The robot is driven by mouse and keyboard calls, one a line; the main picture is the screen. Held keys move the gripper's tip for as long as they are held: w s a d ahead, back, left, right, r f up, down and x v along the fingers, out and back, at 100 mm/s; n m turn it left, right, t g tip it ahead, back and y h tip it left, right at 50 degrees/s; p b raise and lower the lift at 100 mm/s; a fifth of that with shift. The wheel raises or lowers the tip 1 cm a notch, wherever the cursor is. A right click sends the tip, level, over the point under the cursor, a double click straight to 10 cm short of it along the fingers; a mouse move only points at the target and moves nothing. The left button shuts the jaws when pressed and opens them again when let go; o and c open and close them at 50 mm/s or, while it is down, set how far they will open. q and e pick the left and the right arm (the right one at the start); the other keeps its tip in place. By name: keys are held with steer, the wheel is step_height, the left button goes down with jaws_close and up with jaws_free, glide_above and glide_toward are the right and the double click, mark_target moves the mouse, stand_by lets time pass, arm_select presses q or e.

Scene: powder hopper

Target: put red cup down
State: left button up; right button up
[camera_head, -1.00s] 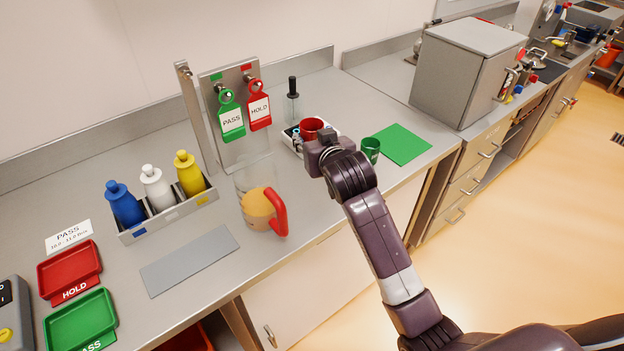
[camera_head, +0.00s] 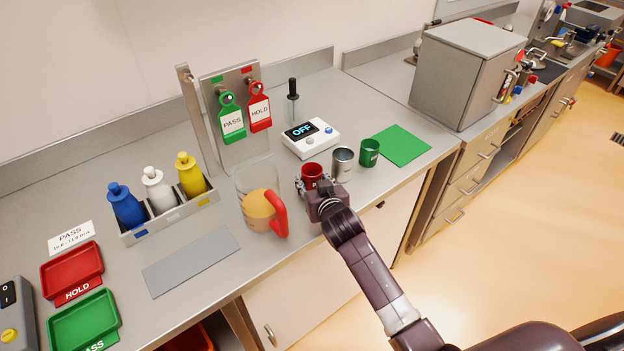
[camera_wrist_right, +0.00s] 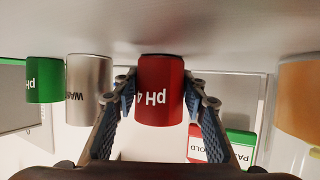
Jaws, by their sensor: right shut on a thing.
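The red cup (camera_head: 312,173) is at the counter's front part, left of the steel cup (camera_head: 342,163) and the green cup (camera_head: 369,152). My right gripper (camera_head: 309,186) is shut on it from the front. In the right wrist view the red cup (camera_wrist_right: 160,90), marked "pH 4", sits between the two fingers of my right gripper (camera_wrist_right: 160,100). It looks upright on or very near the counter; I cannot tell if it touches. The white meter (camera_head: 310,138) reading "OFF" stands behind it. My left gripper is not in view.
A clear jug (camera_head: 262,208) with orange contents and a red handle stands close left of the red cup. A green mat (camera_head: 402,145) lies to the right. A rack of bottles (camera_head: 170,216) and a grey mat (camera_head: 190,262) are further left.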

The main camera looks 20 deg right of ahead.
steer(key=shift+f, duration=0.1)
steer(key=o, duration=1.2)
steer(key=shift+c, duration=0.2)
steer(key=shift+r, duration=0.2)
steer(key=shift+s, duration=0.3)
steer(key=b+v, duration=0.1)
steer(key=v, duration=1)
steer(key=shift+s+a+r, duration=0.1)
steer(key=shift+s, duration=0.1)
